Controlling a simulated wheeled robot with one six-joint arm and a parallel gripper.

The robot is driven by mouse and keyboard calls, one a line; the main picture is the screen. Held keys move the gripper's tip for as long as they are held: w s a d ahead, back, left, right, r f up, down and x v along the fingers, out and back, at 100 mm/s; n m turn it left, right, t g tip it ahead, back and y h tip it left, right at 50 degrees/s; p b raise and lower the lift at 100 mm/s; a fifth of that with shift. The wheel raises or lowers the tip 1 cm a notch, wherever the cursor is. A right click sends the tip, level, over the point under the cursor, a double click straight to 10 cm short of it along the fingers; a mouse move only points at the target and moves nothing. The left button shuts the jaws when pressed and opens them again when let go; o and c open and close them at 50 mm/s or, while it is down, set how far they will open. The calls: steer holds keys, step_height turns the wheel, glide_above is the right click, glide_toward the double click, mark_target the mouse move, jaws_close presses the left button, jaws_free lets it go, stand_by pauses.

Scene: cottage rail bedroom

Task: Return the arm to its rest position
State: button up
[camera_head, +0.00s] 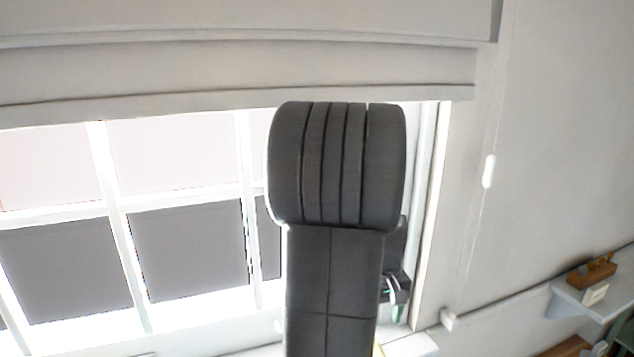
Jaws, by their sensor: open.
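My arm stands upright in the middle of the head camera view. A dark grey link rises from the bottom edge to a thick, ribbed, rounded joint in front of the window. Behind its right side a further dark part of my arm shows, running downward. A small dark piece with pale and greenish bits sits low on that side, partly hidden. I cannot make out any gripper fingers. No held object is visible.
A bright window (185,165) with white bars fills the left, with a grey fabric blind (230,72) above it. A plain wall (560,130) is on the right. A small white shelf (612,303) at lower right carries a brown wooden object (592,274).

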steer(key=f, duration=0.9)
steer(key=shift+w+a+f+p, duration=0.3)
steer(key=shift+w+a+p, duration=0.05)
steer(key=shift+p, duration=0.05)
steer(key=shift+s+r, duration=0.1)
